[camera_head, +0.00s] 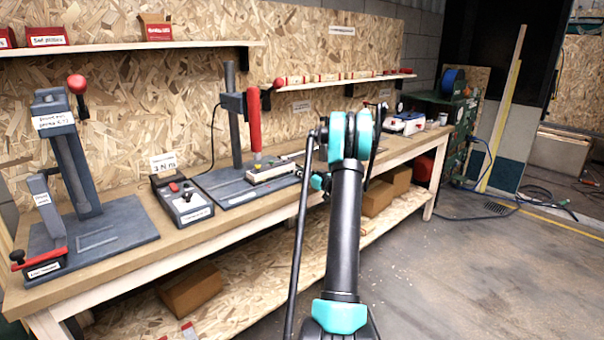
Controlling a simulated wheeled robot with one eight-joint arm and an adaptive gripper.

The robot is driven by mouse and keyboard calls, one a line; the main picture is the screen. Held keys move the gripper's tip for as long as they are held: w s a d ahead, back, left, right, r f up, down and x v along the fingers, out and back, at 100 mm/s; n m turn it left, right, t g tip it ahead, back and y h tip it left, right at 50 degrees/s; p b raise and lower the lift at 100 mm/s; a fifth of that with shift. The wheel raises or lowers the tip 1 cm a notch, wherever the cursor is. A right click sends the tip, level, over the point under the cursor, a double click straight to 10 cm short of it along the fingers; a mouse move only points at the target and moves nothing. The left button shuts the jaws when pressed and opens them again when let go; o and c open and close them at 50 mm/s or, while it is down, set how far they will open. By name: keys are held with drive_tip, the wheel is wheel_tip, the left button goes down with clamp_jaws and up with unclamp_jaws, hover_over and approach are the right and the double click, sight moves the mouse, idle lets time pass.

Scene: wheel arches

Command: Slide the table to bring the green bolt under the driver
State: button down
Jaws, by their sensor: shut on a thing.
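The red driver (254,120) hangs upright on the dark stand at the middle of the bench, with a yellow tip at its lower end. Under it lies the small pale sliding table (272,174), on the grey base plate of the stand. The driver's tip is just above the table or touching it; I cannot tell which. The green bolt cannot be made out. My gripper (317,181) is at the right end of the sliding table, partly hidden by my arm, and is shut on the table's end. The exact grip is too small to see.
A control box (182,199) stands left of the driver stand. A grey press with a red knob (77,84) stands at the bench's left end. A shelf (130,47) runs above. The floor (450,270) to the right is largely clear.

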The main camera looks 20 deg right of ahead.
sight(282, 172)
drive_tip(key=a, duration=0.2)
drive_tip(key=s+a, duration=0.1)
drive_tip(key=a, duration=0.1)
drive_tip(key=s+a, duration=0.1)
drive_tip(key=a, duration=0.1)
drive_tip(key=shift+s+a, duration=0.25)
drive_tip(key=c, duration=1.3)
unclamp_jaws()
drive_tip(key=shift+o, duration=0.2)
drive_tip(key=v, duration=1.2)
drive_tip(key=shift+a, duration=0.1)
